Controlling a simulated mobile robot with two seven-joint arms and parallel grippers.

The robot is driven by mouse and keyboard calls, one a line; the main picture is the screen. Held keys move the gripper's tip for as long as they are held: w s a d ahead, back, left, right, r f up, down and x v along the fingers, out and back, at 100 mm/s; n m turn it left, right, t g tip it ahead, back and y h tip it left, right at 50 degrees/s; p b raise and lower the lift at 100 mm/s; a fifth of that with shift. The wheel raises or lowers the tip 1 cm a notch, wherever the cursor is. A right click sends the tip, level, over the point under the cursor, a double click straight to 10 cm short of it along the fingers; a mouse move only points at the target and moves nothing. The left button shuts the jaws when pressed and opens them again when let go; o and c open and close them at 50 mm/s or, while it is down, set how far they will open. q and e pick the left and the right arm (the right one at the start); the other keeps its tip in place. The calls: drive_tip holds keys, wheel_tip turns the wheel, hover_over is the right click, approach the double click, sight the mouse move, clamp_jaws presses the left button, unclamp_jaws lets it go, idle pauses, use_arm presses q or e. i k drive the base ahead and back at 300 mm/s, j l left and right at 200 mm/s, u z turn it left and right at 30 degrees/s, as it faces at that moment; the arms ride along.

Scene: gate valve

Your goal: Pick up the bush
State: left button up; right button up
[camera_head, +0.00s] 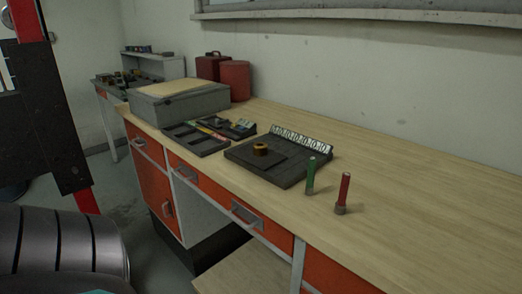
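The bush looks to be the small bronze-coloured ring (260,149) with a hole in its top. It stands upright on a raised square on the dark plate (290,178). The plate lies on the wooden workbench (430,225). Neither of my grippers is in the head view, and nothing is touching the ring.
A green-handled tool (311,176) and a red-handled tool (343,192) stand upright right of the plate. A dark tray (196,142) with small tools lies left of it. A grey case (185,103) and red containers (235,80) stand farther back. The bench's right side is clear.

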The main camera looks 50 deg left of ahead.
sight(260, 149)
drive_tip(key=u, duration=1.6)
drive_tip(key=j+z, duration=0.1)
drive_tip(key=z, duration=0.95)
drive_tip(key=j+z, duration=0.35)
drive_tip(key=z, duration=0.15)
drive_tip(key=j+z, duration=0.45)
drive_tip(key=k+j+z, duration=0.2)
drive_tip(key=j, duration=0.15)
drive_tip(key=k+j+z, duration=0.25)
drive_tip(key=j, duration=0.15)
drive_tip(key=i, duration=0.1)
